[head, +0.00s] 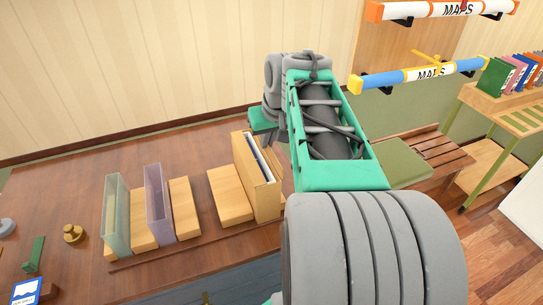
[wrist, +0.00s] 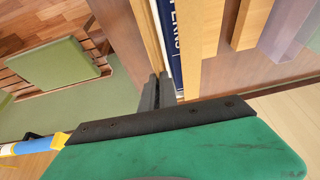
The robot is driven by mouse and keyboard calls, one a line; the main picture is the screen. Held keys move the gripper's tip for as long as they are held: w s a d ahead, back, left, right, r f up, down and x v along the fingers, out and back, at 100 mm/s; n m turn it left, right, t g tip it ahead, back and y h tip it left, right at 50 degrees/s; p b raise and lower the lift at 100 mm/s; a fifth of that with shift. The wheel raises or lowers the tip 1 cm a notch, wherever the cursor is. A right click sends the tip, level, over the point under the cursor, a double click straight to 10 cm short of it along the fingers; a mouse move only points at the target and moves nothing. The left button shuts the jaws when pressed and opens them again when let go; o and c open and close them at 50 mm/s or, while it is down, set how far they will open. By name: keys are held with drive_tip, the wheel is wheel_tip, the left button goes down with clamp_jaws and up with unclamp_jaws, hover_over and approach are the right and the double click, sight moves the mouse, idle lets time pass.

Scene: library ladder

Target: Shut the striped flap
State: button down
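A panel with green and wood stripes (head: 522,118) lies on top of a green-legged wooden stand at the right edge of the head view. It is the only green-striped surface I see; I cannot tell whether it is a hinged flap. It does not show in the wrist view. My gripper (wrist: 157,88) shows in the wrist view with its two dark fingers close together, seemingly shut. They are near the edge of a wooden upright box (wrist: 152,35) that holds a blue book (wrist: 171,40).
The desk (head: 60,170) carries the wooden box (head: 250,185), a mint holder (head: 117,215), a lilac holder (head: 158,200), and a brass weight (head: 74,233). A slatted bench (head: 445,152) with a green cushion (head: 402,162) stands right of my arm. Map tubes (head: 420,75) hang above.

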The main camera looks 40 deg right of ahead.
drive_tip(key=shift+w+a+f+n+g+h+b, duration=0.1)
drive_tip(key=shift+a+n+g+h+b, duration=0.1)
drive_tip(key=shift+a+h+b, duration=0.3)
drive_tip(key=shift+w+a+n+g+h+b, duration=0.1)
drive_tip(key=shift+a+n+g+h+b, duration=0.15)
drive_tip(key=shift+h, duration=0.45)
drive_tip(key=h+p, duration=0.2)
drive_tip(key=p, duration=0.1)
drive_tip(key=a+n+h+p, duration=0.1)
drive_tip(key=h+p, duration=0.1)
drive_tip(key=p, duration=0.1)
drive_tip(key=shift+w+a+f+g+h, duration=0.1)
drive_tip(key=shift+w+a+g+h, duration=0.1)
drive_tip(key=shift+g+h, duration=0.2)
drive_tip(key=shift+a+f+n+h+p, duration=0.25)
drive_tip(key=shift+f+h+p, duration=0.3)
drive_tip(key=shift+h+p, duration=0.6)
drive_tip(key=c, duration=2.1)
unclamp_jaws()
drive_tip(key=o, duration=0.5)
drive_tip(key=shift+c, duration=0.2)
drive_tip(key=shift+f+g+h, duration=0.1)
drive_tip(key=shift+g+h, duration=0.15)
